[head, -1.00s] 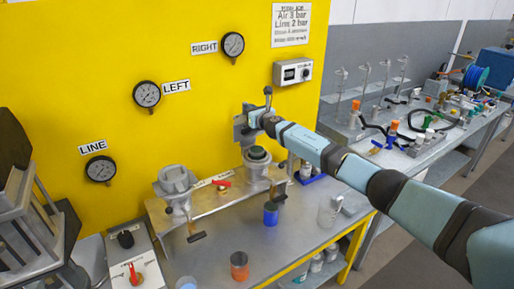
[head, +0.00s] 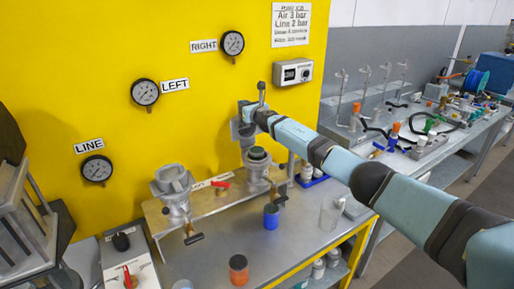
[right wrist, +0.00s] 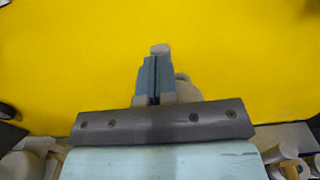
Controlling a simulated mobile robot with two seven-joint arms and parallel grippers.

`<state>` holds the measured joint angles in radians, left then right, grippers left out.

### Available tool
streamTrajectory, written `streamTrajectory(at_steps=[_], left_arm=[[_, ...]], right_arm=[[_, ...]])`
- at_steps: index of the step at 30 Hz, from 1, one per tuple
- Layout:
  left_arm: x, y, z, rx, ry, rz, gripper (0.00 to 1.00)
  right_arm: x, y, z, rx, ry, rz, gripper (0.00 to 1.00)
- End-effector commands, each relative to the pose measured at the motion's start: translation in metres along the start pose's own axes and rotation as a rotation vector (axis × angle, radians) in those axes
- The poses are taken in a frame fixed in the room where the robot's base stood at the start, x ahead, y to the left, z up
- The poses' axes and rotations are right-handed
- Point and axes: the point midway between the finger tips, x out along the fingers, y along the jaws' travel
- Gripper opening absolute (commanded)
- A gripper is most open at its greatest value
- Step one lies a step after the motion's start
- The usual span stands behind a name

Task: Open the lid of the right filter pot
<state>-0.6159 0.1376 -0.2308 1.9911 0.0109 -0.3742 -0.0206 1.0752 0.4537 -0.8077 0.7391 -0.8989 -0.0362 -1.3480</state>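The right filter pot (head: 257,172) stands at the right end of the raised metal stand, its mouth uncovered with a dark green-black round part in it. Its grey lid (head: 238,133) stands tilted up behind the pot, near the yellow panel. My right gripper (head: 250,113) is at the upper part of the raised lid. In the right wrist view my fingers (right wrist: 155,80) are close together, with grey lid metal (right wrist: 187,90) beside and behind them; they seem shut on the lid's grip, which they mostly hide. My left gripper is not in view.
The left filter pot (head: 172,185) stands on the same stand, with a red-handled valve (head: 221,185) between the pots. A blue cup (head: 271,215), an orange-brown jar (head: 239,270) and a clear beaker (head: 330,213) stand on the bench in front. Gauges hang on the yellow panel (head: 120,40).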

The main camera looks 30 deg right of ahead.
Motion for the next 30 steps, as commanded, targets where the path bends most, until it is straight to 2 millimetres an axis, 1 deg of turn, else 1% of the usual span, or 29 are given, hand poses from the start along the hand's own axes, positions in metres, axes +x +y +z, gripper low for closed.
streamTrajectory(at_steps=[2,5,9,12,14,18,24,27,30], left_arm=[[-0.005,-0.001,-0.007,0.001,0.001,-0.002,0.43],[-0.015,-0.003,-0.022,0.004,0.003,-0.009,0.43],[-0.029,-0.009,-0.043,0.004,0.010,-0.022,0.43],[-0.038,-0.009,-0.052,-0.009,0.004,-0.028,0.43],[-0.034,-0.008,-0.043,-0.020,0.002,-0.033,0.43],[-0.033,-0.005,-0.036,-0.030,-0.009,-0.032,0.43],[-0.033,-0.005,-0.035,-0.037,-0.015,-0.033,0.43],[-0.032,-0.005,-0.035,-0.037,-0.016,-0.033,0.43],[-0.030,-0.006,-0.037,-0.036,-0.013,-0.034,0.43]], right_arm=[[-0.004,-0.001,0.004,0.000,0.001,0.000,0.00],[-0.015,-0.001,0.010,-0.001,0.003,0.000,0.00],[-0.034,-0.001,0.015,-0.002,0.002,0.001,0.00],[-0.049,-0.001,0.019,-0.002,0.003,0.001,0.00],[-0.057,-0.003,0.016,-0.007,-0.004,0.000,0.00],[-0.078,-0.001,0.018,-0.005,0.000,0.001,0.00],[-0.107,-0.001,0.024,-0.001,0.000,0.001,0.00],[-0.116,0.000,0.026,0.000,0.001,0.001,0.00],[-0.121,0.000,0.027,-0.001,0.001,-0.001,0.00]])
